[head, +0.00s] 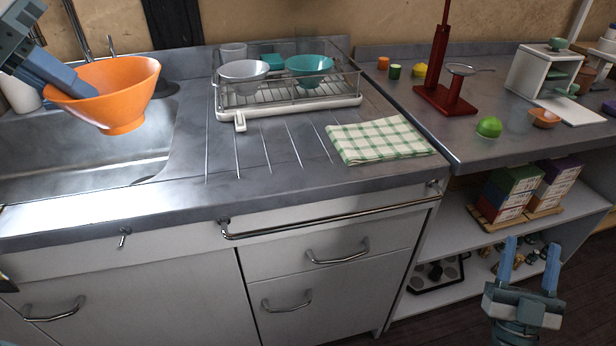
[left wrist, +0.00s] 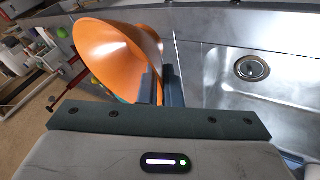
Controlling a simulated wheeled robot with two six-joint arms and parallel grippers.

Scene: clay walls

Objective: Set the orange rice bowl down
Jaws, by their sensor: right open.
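The orange rice bowl (head: 122,93) is held up over the sink at the left of the head view, tilted a little. My left gripper (head: 75,90) is shut on its left side wall, with a finger reaching inside the bowl. In the left wrist view the bowl (left wrist: 110,50) hangs between the fingers, and the left gripper (left wrist: 160,85) grips its wall. My right gripper (head: 527,265) is open and empty at the lower right of the head view, in front of the open shelves.
The steel sink (head: 90,150) lies below the bowl. A dish rack (head: 290,100) holds a white bowl (head: 243,72) and a teal bowl (head: 309,66). A checked cloth (head: 380,140) lies on the drainboard. The ridged drainboard (head: 260,160) in front of the rack is mostly clear.

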